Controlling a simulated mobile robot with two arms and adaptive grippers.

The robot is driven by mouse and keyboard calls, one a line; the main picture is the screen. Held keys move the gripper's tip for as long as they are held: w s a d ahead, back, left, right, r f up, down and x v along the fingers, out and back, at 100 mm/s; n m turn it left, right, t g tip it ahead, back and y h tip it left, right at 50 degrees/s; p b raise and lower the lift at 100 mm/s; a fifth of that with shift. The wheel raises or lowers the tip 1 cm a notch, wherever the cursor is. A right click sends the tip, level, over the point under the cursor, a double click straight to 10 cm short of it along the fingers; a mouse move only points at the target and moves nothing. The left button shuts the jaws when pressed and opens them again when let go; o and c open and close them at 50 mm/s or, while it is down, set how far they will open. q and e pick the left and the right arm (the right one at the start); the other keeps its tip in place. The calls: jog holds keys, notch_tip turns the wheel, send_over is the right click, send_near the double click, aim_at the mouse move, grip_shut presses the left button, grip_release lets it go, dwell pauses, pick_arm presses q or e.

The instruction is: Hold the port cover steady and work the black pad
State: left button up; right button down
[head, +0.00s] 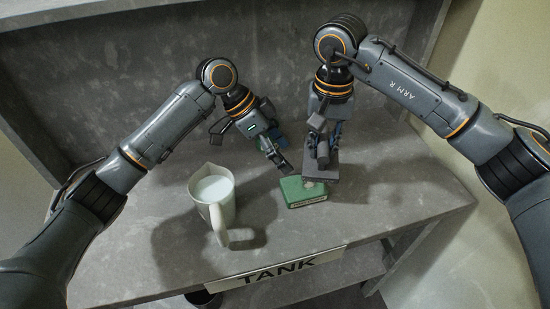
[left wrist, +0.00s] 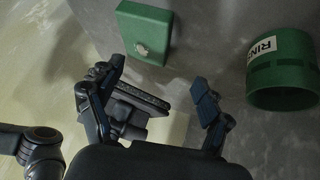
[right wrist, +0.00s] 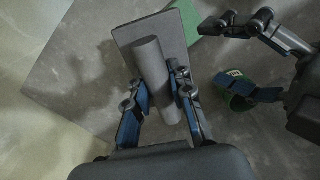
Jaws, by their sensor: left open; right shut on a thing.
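A dark grey pad (head: 320,173) with a cylindrical handle is in my right gripper (head: 322,150). In the right wrist view the fingers are shut on the handle (right wrist: 152,75) and the pad's flat back (right wrist: 125,38) shows. The pad's thick edge shows in the left wrist view (left wrist: 142,96).
A white jug (head: 212,187) with pale contents stands left of the block. A green cylindrical container (left wrist: 282,75) with a white label stands near my left gripper. A sign reading TANK (head: 276,269) is on the table's front edge. The table's right side is clear.

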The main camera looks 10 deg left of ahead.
aim_at(287, 185)
pick_arm(q)
jog(key=shift+s+d+f+m+y, duration=0.25)
jog(key=shift+s+f+m+y, duration=0.35)
jog(key=shift+f, duration=0.5)
jog(key=shift+s+d+f+m+y, duration=0.2)
jog(key=shift+s+f+m+y, duration=0.2)
jog(key=shift+s+f+m, duration=0.55)
jog(key=shift+s+d+f+m+y, duration=0.3)
jog(key=shift+f+m+y, duration=0.2)
jog(key=shift+f, duration=0.8)
jog(key=shift+c, duration=1.2)
jog(key=c, duration=0.5)
grip_shut()
jog(key=shift+c, duration=0.2)
grip_release()
jog(key=shift+w+r, duration=0.1)
jog(key=shift+r, duration=0.05)
